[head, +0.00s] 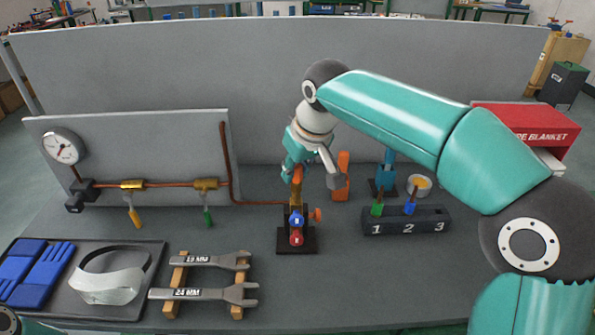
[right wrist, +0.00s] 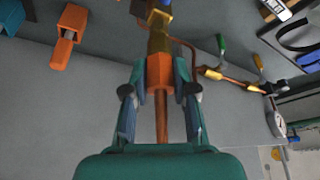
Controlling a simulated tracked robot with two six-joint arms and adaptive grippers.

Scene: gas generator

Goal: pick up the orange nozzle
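The orange nozzle (head: 297,174) sits at the top of the brass stem (head: 296,194) of a valve stand with blue and red knobs. My right gripper (head: 298,160) is over it from above. In the right wrist view, the nozzle (right wrist: 159,76) lies between the two fingers of my right gripper (right wrist: 160,78), which appear closed against its sides. A copper-coloured tube (right wrist: 161,115) runs from the nozzle back toward the palm. The nozzle's far end meets the brass stem. My left gripper is not in view.
An orange stand (head: 341,185) and a blue one (head: 385,178) are to the right. A black numbered block (head: 406,220) stands in front of them. Two wrenches (head: 205,294) lie on a wooden rack at front left. A gauge panel (head: 130,150) stands at left.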

